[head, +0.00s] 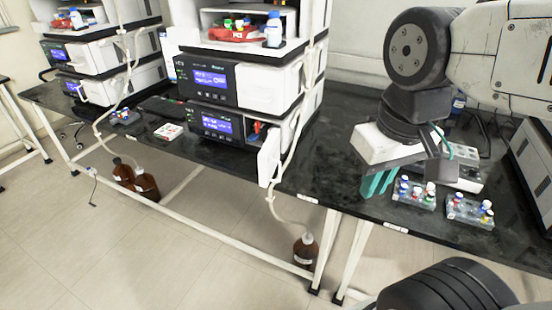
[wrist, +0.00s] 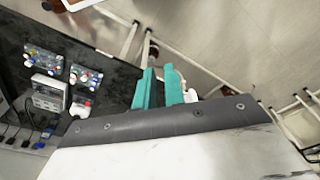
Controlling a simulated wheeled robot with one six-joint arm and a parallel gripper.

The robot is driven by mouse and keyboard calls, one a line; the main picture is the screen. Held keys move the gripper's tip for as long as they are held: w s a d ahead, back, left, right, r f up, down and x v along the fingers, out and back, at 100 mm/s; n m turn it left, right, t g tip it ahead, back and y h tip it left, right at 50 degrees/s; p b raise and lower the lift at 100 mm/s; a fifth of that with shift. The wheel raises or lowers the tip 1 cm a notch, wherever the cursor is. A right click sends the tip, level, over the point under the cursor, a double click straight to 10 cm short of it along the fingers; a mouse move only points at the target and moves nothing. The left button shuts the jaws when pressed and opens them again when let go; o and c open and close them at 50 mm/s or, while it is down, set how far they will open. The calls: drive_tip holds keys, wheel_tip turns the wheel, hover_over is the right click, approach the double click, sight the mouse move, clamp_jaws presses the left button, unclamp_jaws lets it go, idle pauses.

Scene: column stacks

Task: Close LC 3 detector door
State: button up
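The middle instrument stack stands on the black bench in the head view. Its lowest module, the detector (head: 213,124), has a blue screen, and its white door (head: 269,158) stands swung open toward the front at the module's right end. A small red part shows in the opening behind the door. The stack label is too small to read surely. My gripper (head: 376,184) is right of the door, apart from it, above the bench's front edge, with teal fingers pointing down. In the wrist view the gripper (wrist: 159,88) shows a gap between its fingers and holds nothing visible.
Two vial racks (head: 414,193) (head: 469,211) sit on the bench right of my gripper. A pale tube hangs beside the door to a brown bottle (head: 305,251) on the floor. Another stack (head: 100,60) stands at left. Floor in front is mostly clear.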

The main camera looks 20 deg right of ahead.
drive_tip(key=shift+w+d+f, duration=0.1)
drive_tip(key=shift+d+f, duration=0.05)
drive_tip(key=shift+f, duration=0.1)
clamp_jaws()
drive_tip(key=w+d+f+m+y, duration=0.15)
drive_tip(key=w+f+m, duration=0.35)
drive_tip(key=w, duration=0.5)
drive_tip(key=w+d+f+m+g+y, duration=0.1)
drive_tip(key=w+d+f+m, duration=0.15)
drive_tip(key=w+m, duration=0.65)
drive_tip(key=w+d+f+m+y, duration=0.2)
drive_tip(key=w+f+m, duration=0.2)
drive_tip(key=w, duration=0.8)
drive_tip(key=a+f, duration=0.7)
drive_tip(key=f, duration=0.2)
drive_tip(key=shift+w+a, duration=0.15)
drive_tip(key=shift+w, duration=0.15)
drive_tip(key=shift+m, duration=0.3)
